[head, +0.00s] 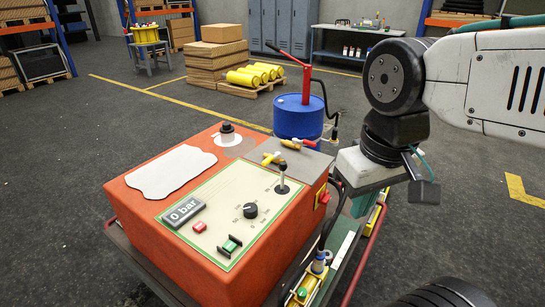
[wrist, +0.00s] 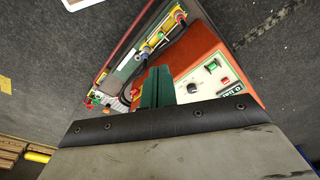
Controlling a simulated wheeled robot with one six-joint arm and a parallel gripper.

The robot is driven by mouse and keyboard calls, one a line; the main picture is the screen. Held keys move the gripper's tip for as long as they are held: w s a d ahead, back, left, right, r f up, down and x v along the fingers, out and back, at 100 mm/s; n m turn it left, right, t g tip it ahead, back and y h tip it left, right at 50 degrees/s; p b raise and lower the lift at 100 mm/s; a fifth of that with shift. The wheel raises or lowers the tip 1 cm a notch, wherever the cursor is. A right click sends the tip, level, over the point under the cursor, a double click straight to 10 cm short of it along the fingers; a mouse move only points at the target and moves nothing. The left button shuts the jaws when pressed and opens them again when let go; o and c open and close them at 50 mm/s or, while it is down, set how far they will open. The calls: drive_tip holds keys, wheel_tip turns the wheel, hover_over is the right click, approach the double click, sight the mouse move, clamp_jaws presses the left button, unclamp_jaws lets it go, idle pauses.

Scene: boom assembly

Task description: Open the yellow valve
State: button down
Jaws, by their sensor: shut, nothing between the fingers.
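In the head view, two small handles, one yellow (head: 272,158) and one orange (head: 291,144), lie on the grey top corner of the orange machine (head: 140,210). A yellow block with a blue fitting (head: 302,292) sits on the side rail. I cannot tell which yellow part is the valve. My gripper (head: 360,207) points down beside the machine's right side, over the rail, partly hidden by my wrist. In the wrist view its green fingers (wrist: 157,88) are together and empty. Yellow parts on the rail (wrist: 153,42) show beyond them, apart from the fingertips.
A blue drum (head: 298,118) with a red pump stands behind. Open floor lies left.

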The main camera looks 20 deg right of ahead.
drive_tip(key=n+y, duration=0.2)
drive_tip(key=n, duration=0.3)
hover_over(265, 160)
drive_tip(key=d+x, duration=0.1)
drive_tip(key=x, duration=0.5)
drive_tip(key=s+d+x, duration=0.1)
drive_tip(key=x, duration=0.6)
drive_tip(key=s+d+f+x, duration=0.1)
drive_tip(key=x, duration=0.5)
drive_tip(key=shift+s+d+f, duration=0.1)
drive_tip(key=shift+s+f, duration=0.05)
drive_tip(key=shift+f, duration=0.2)
drive_tip(key=shift+n+t, duration=0.8)
drive_tip(key=shift+n, duration=0.1)
drive_tip(key=w+r, duration=0.2)
drive_tip(key=w, duration=0.1)
drive_tip(key=shift+w+r, duration=0.1)
drive_tip(key=shift+r, duration=0.25)
